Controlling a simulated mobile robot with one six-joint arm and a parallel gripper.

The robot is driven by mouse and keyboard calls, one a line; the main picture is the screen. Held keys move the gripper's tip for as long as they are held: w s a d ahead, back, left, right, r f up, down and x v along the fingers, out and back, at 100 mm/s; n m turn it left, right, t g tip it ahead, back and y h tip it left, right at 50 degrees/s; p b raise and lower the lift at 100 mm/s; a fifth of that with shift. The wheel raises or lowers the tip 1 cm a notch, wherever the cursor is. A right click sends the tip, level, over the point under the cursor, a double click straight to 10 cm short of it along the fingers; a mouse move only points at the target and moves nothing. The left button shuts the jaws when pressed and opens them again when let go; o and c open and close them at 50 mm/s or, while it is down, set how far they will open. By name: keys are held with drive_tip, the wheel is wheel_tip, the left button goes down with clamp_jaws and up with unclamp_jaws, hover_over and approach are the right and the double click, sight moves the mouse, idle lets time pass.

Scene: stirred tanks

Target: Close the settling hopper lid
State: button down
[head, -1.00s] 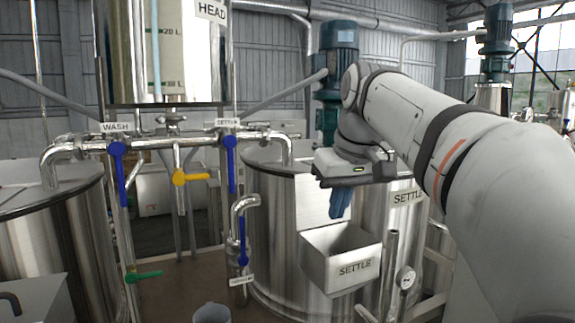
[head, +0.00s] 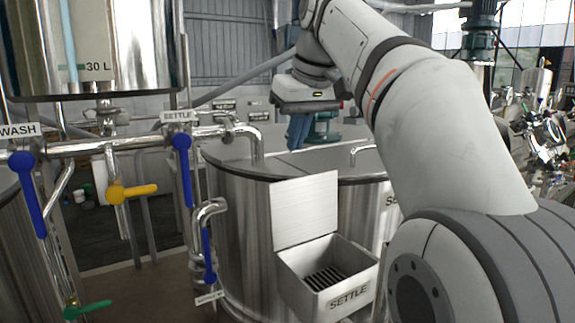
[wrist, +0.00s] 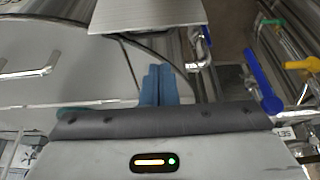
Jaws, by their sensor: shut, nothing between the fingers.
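The settling hopper (head: 329,290) is a steel box marked SETTLE, mounted on the front of the settling tank (head: 238,215). Its lid (head: 306,210) stands open and upright at the hopper's back edge, and a dark grate (head: 326,278) shows inside. My gripper (head: 297,146) has blue fingers pointing down. It is above the tank top, above and behind the lid, apart from it. In the wrist view the fingers (wrist: 158,85) are together and empty, and the lid (wrist: 148,14) shows at the top edge.
Left of the lid are a pipe with a blue SETTLE valve handle (head: 183,165), a yellow handle (head: 127,192) and a lower blue handle (head: 208,255). A bent steel pipe (head: 257,148) rises from the tank top near my gripper. A glass head vessel (head: 120,50) hangs at upper left.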

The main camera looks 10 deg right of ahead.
sight(287, 177)
drive_tip(key=x, duration=0.8)
drive_tip(key=shift+f, duration=0.25)
drive_tip(key=shift+w+a+f, duration=0.1)
drive_tip(key=shift+w+f, duration=0.15)
drive_tip(key=shift+f, duration=0.3)
drive_tip(key=shift+s, duration=0.15)
